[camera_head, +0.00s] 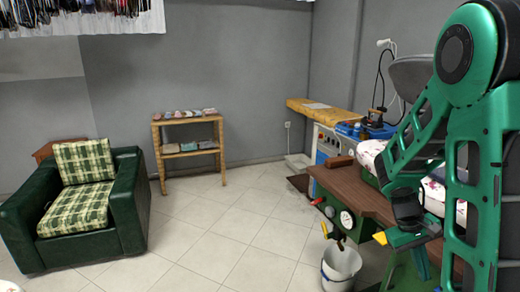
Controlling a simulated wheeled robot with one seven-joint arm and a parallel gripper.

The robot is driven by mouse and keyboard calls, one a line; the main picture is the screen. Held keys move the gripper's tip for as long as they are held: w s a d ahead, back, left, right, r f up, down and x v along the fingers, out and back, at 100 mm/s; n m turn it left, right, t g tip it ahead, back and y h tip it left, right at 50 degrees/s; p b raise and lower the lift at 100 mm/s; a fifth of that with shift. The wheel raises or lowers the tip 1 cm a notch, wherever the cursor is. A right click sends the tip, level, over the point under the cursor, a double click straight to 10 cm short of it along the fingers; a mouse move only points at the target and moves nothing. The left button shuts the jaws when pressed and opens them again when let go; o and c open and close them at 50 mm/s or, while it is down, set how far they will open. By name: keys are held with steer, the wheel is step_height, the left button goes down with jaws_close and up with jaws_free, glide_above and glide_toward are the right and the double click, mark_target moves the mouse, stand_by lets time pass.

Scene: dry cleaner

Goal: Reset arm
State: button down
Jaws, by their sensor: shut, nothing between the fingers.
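My green arm takes up the right side of the head view. It bends down to my gripper (398,238), a small dark and yellow end over the front of a brown-topped work table (350,192). The gripper is shut, and I see nothing held in it. Parts of it are hidden by my own arm links, and I cannot tell whether it touches the table.
A white bucket (341,268) stands below the table's gauges. A counter with a yellow top (318,112) is behind. A green armchair (130,205) and a wooden shelf (189,117) stand to the left. The tiled floor (225,235) between is clear.

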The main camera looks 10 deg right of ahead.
steer(key=s+a+r+m+t+y, duration=0.3)
steer(key=s+a+r, duration=0.7)
steer(key=s, duration=0.4)
steer(key=shift+a+r+m+y, duration=0.2)
steer(key=shift+a+m+y, duration=0.35)
steer(key=shift+m, duration=0.25)
